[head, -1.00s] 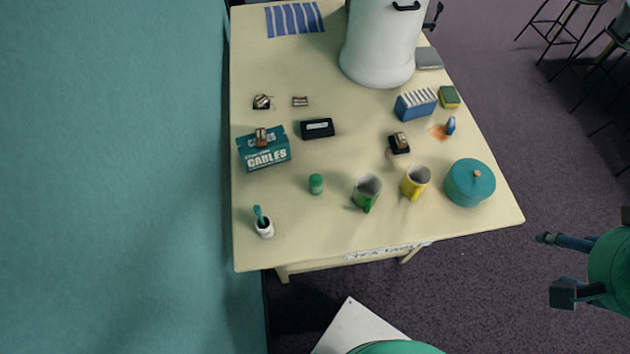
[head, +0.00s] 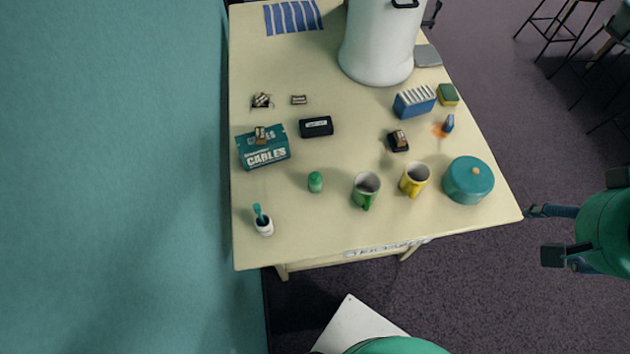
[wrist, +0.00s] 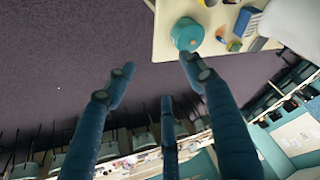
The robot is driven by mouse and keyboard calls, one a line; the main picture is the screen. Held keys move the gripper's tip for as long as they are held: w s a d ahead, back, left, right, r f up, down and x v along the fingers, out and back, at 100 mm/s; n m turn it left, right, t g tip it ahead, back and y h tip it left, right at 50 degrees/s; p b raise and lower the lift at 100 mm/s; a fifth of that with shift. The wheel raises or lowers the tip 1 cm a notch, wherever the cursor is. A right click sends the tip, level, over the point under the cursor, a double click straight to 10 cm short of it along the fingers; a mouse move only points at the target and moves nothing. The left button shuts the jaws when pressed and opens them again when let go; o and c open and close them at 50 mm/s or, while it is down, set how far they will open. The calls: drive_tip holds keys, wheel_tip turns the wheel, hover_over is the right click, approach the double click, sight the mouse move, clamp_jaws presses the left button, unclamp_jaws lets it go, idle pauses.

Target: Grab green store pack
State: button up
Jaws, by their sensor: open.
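No pack on the table is plainly marked as the green store pack. The candidates in the head view are a small green cylinder (head: 315,182) standing in the table's front middle and a teal box labelled CABLES (head: 263,151) at the left edge, with a small brown item on top. My gripper (head: 541,232) is open and empty, off the table's right edge over the floor, well apart from both. In the wrist view my gripper (wrist: 157,72) has its fingers spread, with floor between them; neither candidate can be made out clearly there.
The cream table (head: 300,225) holds a green mug (head: 366,188), a yellow mug (head: 414,179), a teal lidded pot (head: 468,181) at the near right corner, a large white urn (head: 377,45), a blue rack (head: 414,101) and a cup with a brush (head: 263,224). A teal wall (head: 110,180) borders the left.

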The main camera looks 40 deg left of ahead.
drive_tip(key=w+a+f+g+p, duration=0.1)
drive_tip(key=w+a, duration=0.2)
drive_tip(key=a, duration=0.3)
drive_tip(key=w+a+f+g, duration=0.1)
drive_tip(key=w+a, duration=0.3)
drive_tip(key=a, duration=0.1)
drive_tip(key=g+p, duration=0.3)
hover_over(315, 177)
wheel_tip(315, 177, down, 21)
drive_tip(key=shift+r+n, duration=0.2)
drive_tip(key=shift+n, duration=0.2)
drive_tip(key=shift+d+f, duration=0.1)
wheel_tip(315, 177, down, 7)
drive_tip(key=shift+f+b, duration=0.1)
drive_tip(key=shift+b, duration=0.5)
drive_tip(key=shift+f, duration=0.6)
